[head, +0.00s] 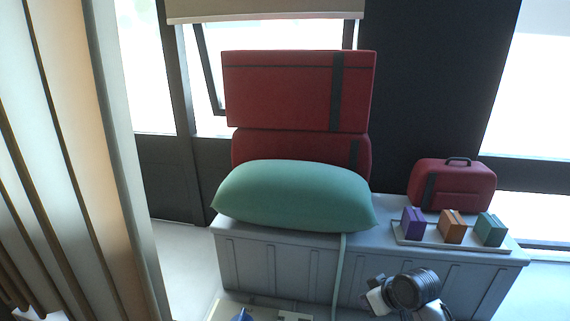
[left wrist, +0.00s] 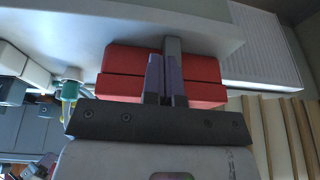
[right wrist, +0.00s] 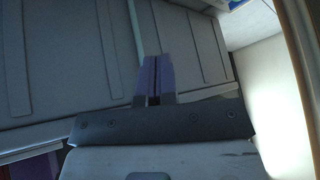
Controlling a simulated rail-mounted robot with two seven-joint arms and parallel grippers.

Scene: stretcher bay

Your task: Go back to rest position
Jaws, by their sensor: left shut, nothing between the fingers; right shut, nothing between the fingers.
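My left gripper (left wrist: 164,70) shows in the left wrist view with its two fingers together and nothing between them. A red two-part object (left wrist: 205,80) lies beyond its fingertips; I cannot tell whether they touch. My right gripper (right wrist: 153,75) shows in the right wrist view, shut and empty, in front of the grey panelled side of a chest (right wrist: 60,60). In the head view only a dark and white part of my right arm shows at the bottom, in front of the chest. My left arm is not clearly seen there.
The grey chest (head: 265,262) bears a green pillow (head: 290,195), stacked red cases (head: 280,95), a red bag (head: 460,188) and a tray (head: 405,240) with purple, orange and teal blocks. A pale strap (head: 338,275) hangs down its front. A slatted partition (head: 85,150) stands at left.

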